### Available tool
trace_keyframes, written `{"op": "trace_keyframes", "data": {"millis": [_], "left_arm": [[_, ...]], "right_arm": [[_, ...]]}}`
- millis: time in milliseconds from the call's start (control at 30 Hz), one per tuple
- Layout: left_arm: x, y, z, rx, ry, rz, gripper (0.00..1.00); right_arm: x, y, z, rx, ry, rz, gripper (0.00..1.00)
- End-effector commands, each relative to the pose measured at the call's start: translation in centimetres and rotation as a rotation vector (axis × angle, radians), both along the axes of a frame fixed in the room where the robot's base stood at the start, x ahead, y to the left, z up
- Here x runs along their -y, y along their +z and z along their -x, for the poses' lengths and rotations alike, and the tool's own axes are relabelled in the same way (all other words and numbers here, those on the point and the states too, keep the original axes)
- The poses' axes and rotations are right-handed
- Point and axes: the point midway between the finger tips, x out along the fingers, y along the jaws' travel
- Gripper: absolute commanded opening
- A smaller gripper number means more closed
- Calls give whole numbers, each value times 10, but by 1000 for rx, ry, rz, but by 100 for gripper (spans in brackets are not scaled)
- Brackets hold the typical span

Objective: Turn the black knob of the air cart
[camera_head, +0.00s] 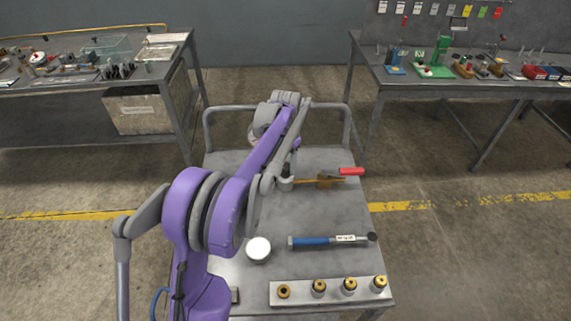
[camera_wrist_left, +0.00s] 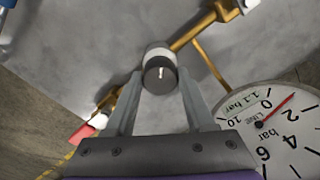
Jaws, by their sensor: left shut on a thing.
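The black knob (camera_wrist_left: 160,74) has a pale ring behind it and a short white mark on its face. It sits on the brass pipework (camera_wrist_left: 196,34) of the air cart (camera_head: 316,215). My left gripper (camera_wrist_left: 160,82) is shut on the knob, one finger on each side. In the head view my purple arm hides much of the knob and gripper. A round white gauge (camera_wrist_left: 290,132) with a red needle and a 1.1 bar label is at the lower right of the left wrist view. A red valve handle (camera_head: 351,171) lies to the right of the knob. My right gripper is not in view.
On the cart lie a blue-handled wrench (camera_head: 318,241), a white round thing (camera_head: 258,249) and a plate (camera_head: 333,297) with several brass-topped fittings. Workbenches with tools stand at the back left (camera_head: 150,72) and back right (camera_head: 470,90). The cart's middle right is clear.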

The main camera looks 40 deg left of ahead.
Motion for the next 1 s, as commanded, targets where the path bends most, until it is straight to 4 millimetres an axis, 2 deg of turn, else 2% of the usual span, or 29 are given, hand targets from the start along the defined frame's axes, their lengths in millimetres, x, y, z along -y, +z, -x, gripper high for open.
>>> {"op": "trace_keyframes", "data": {"millis": [200,500,533,600,700,1000], "left_arm": [[0,0,0,0,-152,1,0],[0,0,0,-1,-163,1,0],[0,0,0,-1,-163,1,58],[0,0,0,-1,-162,1,70],[0,0,0,0,-162,0,84],[0,2,0,0,-161,0,84]], "right_arm": [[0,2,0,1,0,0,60],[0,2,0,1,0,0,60],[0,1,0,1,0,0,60],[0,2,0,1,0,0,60],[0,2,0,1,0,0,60],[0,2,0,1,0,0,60]]}}
